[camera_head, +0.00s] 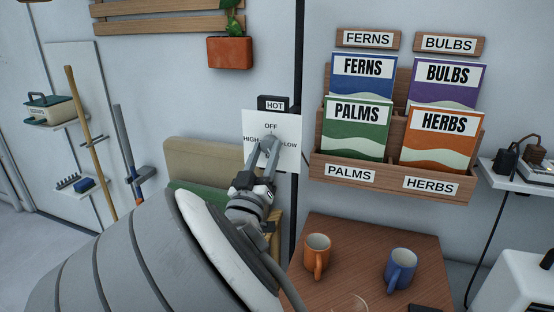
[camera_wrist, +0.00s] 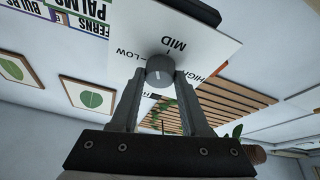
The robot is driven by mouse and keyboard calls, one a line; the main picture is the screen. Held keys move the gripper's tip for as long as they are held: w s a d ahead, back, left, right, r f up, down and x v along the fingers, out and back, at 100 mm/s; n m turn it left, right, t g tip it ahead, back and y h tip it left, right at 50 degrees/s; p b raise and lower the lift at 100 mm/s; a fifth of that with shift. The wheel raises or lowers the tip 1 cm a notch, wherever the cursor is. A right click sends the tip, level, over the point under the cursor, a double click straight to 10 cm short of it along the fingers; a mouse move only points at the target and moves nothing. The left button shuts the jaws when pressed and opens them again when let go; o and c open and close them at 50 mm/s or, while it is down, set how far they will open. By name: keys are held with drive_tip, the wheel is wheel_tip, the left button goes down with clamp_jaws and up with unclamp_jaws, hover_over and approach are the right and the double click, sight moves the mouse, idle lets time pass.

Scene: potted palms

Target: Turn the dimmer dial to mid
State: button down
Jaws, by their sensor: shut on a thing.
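The dimmer dial is a round grey knob (camera_wrist: 160,70) on a white panel (camera_head: 289,132). In the head view the panel reads OFF at top, HIGH at left and LOW at right; my gripper covers its lower part. In the wrist view the panel (camera_wrist: 213,41) appears upside down, with MID above the knob. A faint pale mark shows low on the knob, away from MID; its exact direction is hard to tell. My gripper (camera_wrist: 157,77) is shut on the knob, one finger on each side. It also shows at the dial in the head view (camera_head: 268,144).
A HOT-labelled box (camera_head: 272,103) sits just above the panel. A wooden seed-packet rack (camera_head: 317,165) hangs to the right. An orange mug (camera_head: 317,252) and a blue mug (camera_head: 401,268) stand on a wooden table (camera_head: 350,238) below. A planter (camera_head: 230,52) hangs upper left.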

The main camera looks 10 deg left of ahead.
drive_tip(key=m+h+b, duration=0.1)
drive_tip(key=m+h, duration=0.1)
drive_tip(key=m, duration=0.1)
drive_tip(key=m+h+b, duration=0.1)
drive_tip(key=m+h, duration=0.1)
drive_tip(key=m, duration=0.2)
drive_tip(key=shift+a+r+m+b, duration=0.1)
drive_tip(key=shift+m+b, duration=0.2)
drive_tip(key=shift+b, duration=0.1)
drive_tip(key=shift+m+g, duration=0.3)
drive_tip(key=shift+m, duration=0.1)
drive_tip(key=shift+c, duration=1.9)
unclamp_jaws()
drive_tip(key=shift+a, duration=0.1)
drive_tip(key=p+v, duration=0.2)
drive_tip(key=v, duration=1.5)
drive_tip(key=shift+p, duration=0.4)
